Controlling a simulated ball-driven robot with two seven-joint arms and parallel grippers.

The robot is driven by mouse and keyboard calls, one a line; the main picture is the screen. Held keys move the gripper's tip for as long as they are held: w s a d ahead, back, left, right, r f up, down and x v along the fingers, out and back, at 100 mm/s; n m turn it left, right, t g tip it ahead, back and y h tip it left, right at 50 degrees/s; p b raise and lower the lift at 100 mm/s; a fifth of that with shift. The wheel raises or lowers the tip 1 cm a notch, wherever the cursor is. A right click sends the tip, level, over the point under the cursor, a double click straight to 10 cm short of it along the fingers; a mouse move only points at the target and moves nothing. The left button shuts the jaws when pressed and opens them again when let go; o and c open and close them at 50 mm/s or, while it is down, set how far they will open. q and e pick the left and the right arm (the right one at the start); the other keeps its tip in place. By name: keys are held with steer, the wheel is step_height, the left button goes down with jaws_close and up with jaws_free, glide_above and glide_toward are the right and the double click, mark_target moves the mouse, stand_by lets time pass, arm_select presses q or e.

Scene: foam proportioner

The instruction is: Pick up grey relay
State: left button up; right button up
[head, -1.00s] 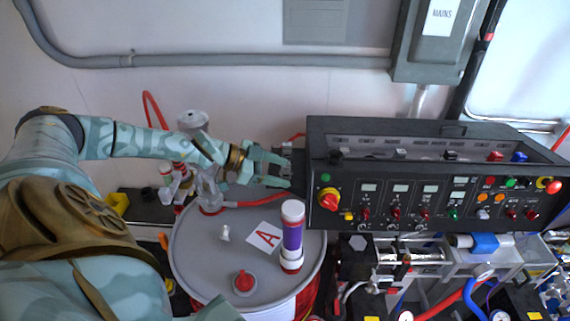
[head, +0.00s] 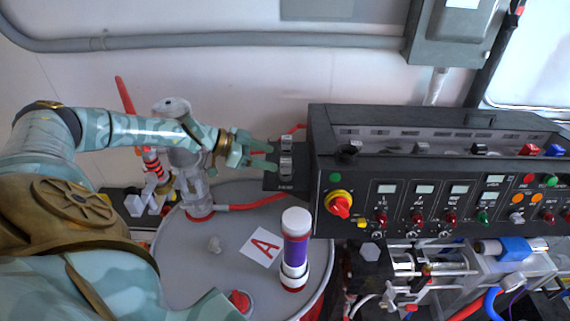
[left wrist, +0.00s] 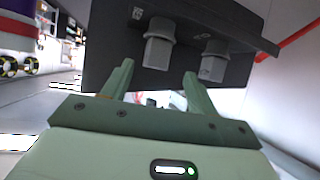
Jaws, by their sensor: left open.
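Two light grey blocks, which look like grey relays, stand on a small dark side shelf (head: 270,182) at the left end of the control panel. The nearer grey relay (head: 286,166) is just right of my left gripper (head: 270,157); the farther one (head: 286,142) is behind it. My left gripper is open and empty. In the left wrist view, one grey relay (left wrist: 160,44) lies just beyond the open fingertips (left wrist: 154,74), roughly in line with the gap. The other grey relay (left wrist: 213,60) is right of it. My right gripper is not in view.
The black control panel (head: 430,205) with knobs is right of the shelf; coloured relays stand in its top recess. A red hose (head: 255,203) runs below the gripper.

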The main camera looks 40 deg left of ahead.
mark_target(292, 171)
arm_select(q)
steer(key=shift+w+d+f, duration=0.2)
steer(key=shift+w+d, duration=0.2)
steer(key=shift+d, duration=0.1)
steer(key=shift+w+d+f, duration=0.2)
steer(key=shift+w+d, duration=0.15)
steer(key=shift+d, duration=0.15)
steer(key=p+x, duration=0.1)
steer(key=x, duration=0.4)
steer(key=shift+w+d+f, duration=0.15)
steer(key=shift+f, duration=0.2)
steer(key=c, duration=1.2)
